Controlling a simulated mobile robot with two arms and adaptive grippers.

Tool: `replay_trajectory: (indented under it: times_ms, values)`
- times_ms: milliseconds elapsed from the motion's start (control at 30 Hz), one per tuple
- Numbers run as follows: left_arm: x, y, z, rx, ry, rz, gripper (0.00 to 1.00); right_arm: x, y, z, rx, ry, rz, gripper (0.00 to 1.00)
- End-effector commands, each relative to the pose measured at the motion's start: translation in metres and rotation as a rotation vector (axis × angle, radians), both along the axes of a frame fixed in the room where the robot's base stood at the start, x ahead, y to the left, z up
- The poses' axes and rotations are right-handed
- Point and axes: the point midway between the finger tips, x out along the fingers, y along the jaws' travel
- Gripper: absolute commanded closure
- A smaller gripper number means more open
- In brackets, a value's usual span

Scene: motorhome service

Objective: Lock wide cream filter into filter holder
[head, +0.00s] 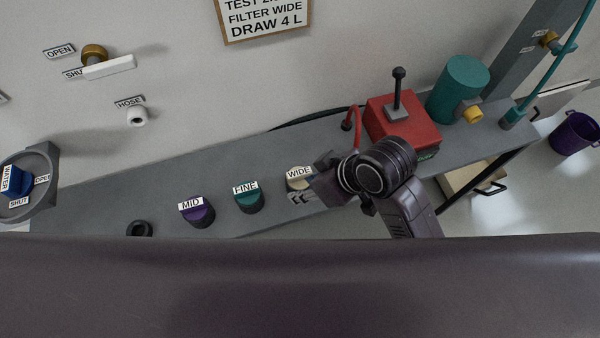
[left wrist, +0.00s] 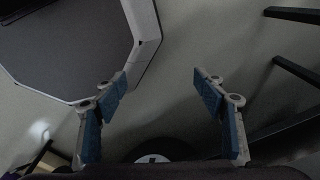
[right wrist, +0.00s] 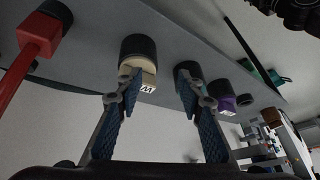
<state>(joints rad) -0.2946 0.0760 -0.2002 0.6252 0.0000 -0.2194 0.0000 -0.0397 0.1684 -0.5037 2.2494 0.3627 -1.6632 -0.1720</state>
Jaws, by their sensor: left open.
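The wide cream filter (head: 297,184), labelled WIDE, stands on the grey bench. My right gripper (head: 309,181) is beside it and partly covers it. In the right wrist view the cream filter (right wrist: 132,66) has a dark end and shows beyond the left finger. There my right gripper (right wrist: 160,84) has its fingers apart, with nothing clearly held. A black ring-shaped fitting (head: 139,229) at the bench's front edge may be the filter holder; I cannot be sure. My left gripper (left wrist: 160,78) is open and empty over the floor, outside the head view.
A teal FINE filter (head: 249,203) and a purple MID filter (head: 197,213) stand left of the cream one. A red box with a lever (head: 403,124) and a teal cylinder (head: 460,85) stand to the right. Bare bench (head: 130,195) lies left and behind the filters.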

Motion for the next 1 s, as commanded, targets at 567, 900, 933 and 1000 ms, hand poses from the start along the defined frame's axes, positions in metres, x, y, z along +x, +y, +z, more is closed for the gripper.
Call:
replay_trajectory:
  times_ms: [567, 900, 933, 1000]
  values:
    - [-0.009, 0.004, -0.001, 0.005, 0.013, -0.001, 0.36, 0.021, 0.065, 0.034, -0.22, -0.079, 0.723, 0.65]
    - [-0.008, 0.004, -0.001, 0.006, 0.012, -0.001, 0.36, 0.053, 0.022, 0.047, -0.496, -0.013, 1.0, 0.65]
    - [-0.008, 0.004, -0.001, 0.006, 0.011, -0.001, 0.36, 0.054, 0.019, 0.048, -0.507, -0.008, 1.008, 0.65]
    - [-0.007, 0.004, -0.001, 0.006, 0.011, -0.001, 0.36, 0.056, 0.015, 0.049, -0.525, 0.001, 1.02, 0.65]
